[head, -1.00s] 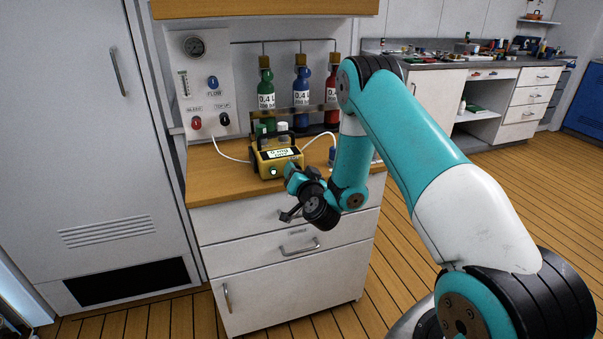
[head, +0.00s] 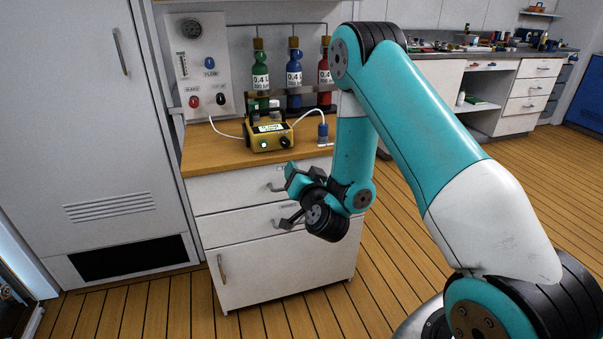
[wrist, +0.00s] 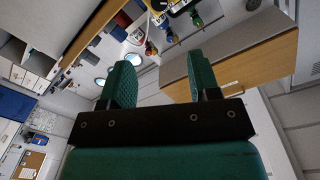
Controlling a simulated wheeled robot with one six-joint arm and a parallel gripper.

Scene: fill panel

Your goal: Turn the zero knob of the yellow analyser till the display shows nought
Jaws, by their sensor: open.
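The yellow analyser (head: 284,138) stands on the wooden counter top, with a black handle and a lit greenish display (head: 270,128). The display's reading is too small to make out. A small pale round knob (head: 263,143) shows on its front face. My gripper (head: 281,205) is open and empty, in front of the drawers, below and apart from the analyser. In the wrist view my gripper (wrist: 162,82) has its two green fingers wide apart with nothing between them. A yellow patch at that view's top edge may be the analyser; I cannot tell.
Green, blue and red bottles (head: 294,78) stand behind the analyser. A gauge panel (head: 200,65) is at the left. A white hose runs to a blue fitting (head: 323,132) on the right. The counter's front edge (head: 235,168) lies between my gripper and the analyser.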

